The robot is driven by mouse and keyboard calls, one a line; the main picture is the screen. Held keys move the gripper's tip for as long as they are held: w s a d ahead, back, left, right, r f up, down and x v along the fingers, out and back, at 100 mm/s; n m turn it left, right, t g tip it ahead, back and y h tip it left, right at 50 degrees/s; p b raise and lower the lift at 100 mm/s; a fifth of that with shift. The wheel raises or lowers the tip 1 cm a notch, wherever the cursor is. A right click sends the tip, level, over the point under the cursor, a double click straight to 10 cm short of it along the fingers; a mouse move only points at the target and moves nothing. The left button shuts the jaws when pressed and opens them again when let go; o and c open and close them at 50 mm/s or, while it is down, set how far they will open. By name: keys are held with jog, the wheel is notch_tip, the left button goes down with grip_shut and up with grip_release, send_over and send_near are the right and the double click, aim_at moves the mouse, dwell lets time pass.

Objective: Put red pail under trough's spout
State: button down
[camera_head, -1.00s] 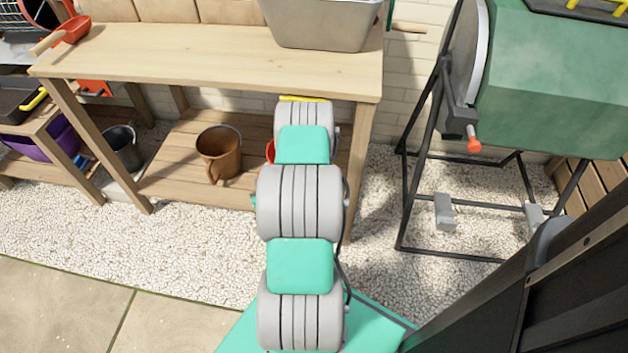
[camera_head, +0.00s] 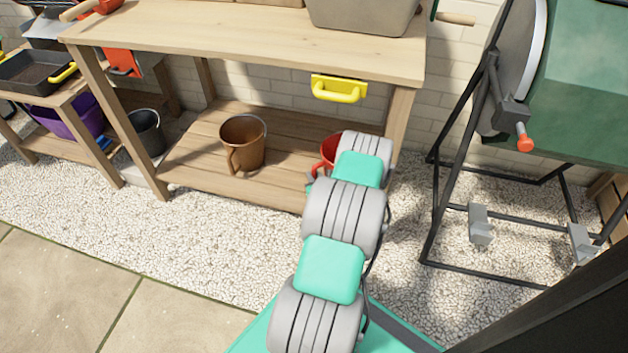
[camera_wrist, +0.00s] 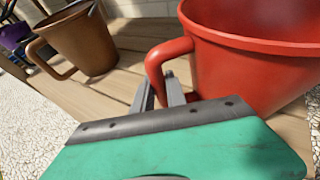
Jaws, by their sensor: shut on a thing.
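The red pail (camera_head: 328,149) is at the right part of the bench's lower shelf in the head view, mostly hidden behind my arm. In the wrist view the red pail (camera_wrist: 262,66) shows large, upright or nearly so, with its handle toward my gripper (camera_wrist: 168,88). My gripper is shut on that handle. I cannot tell whether the pail's base touches the shelf. A grey trough-like box (camera_head: 365,14) stands on the bench top, cut off by the upper edge. I cannot make out its spout.
A brown pail (camera_head: 242,143) stands left of the red one on the lower shelf (camera_head: 195,160). A yellow handle (camera_head: 338,89) hangs under the bench top. The bench's front right leg (camera_head: 400,125) is close to my arm. A green drum on a black frame (camera_head: 430,225) stands right.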

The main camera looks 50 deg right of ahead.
jog(key=shift+d+r, duration=0.1)
jog(key=shift+r, duration=0.1)
jog(key=shift+f, duration=0.2)
jog(key=c, duration=1.3)
grip_release()
jog(key=shift+c, duration=0.2)
jog(key=shift+r, duration=0.1)
